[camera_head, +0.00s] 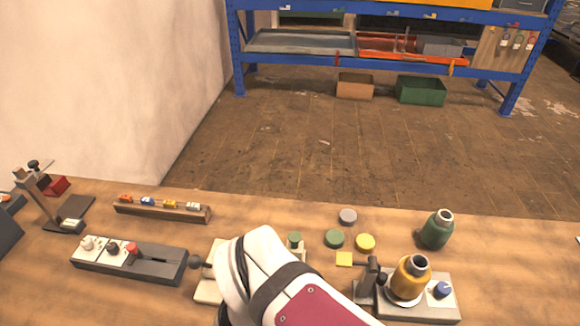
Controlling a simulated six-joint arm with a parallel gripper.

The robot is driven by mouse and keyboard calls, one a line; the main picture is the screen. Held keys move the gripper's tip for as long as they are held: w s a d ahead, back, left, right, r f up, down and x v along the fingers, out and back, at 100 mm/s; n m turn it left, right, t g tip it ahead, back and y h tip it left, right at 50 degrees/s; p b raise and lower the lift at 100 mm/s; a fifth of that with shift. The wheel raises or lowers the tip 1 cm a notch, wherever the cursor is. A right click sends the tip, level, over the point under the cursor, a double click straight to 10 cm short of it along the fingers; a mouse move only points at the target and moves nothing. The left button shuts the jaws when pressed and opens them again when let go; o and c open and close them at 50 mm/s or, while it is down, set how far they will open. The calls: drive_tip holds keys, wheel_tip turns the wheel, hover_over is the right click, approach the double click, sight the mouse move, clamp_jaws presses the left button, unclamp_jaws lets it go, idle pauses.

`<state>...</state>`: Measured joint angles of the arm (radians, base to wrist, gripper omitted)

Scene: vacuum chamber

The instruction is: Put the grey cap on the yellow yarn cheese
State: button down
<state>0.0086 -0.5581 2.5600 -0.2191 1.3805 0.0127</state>
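The grey cap (348,216) lies flat on the wooden table, behind a green cap (334,238) and a yellow cap (365,242). The yellow yarn cheese (408,279) stands upright on a grey base unit (437,303) at the front right. Its pale tube end sticks up uncovered at the top. My white arm link with a maroon panel fills the bottom middle. My gripper is not visible, so I cannot see whether it is open or shut.
A green yarn cheese (435,232) stands behind the yellow one. A dark upright fixture (369,275) stands just left of the yellow cheese, near a yellow square (344,259). A blue knob (441,290) is at the right. A control box (160,266) is at the left.

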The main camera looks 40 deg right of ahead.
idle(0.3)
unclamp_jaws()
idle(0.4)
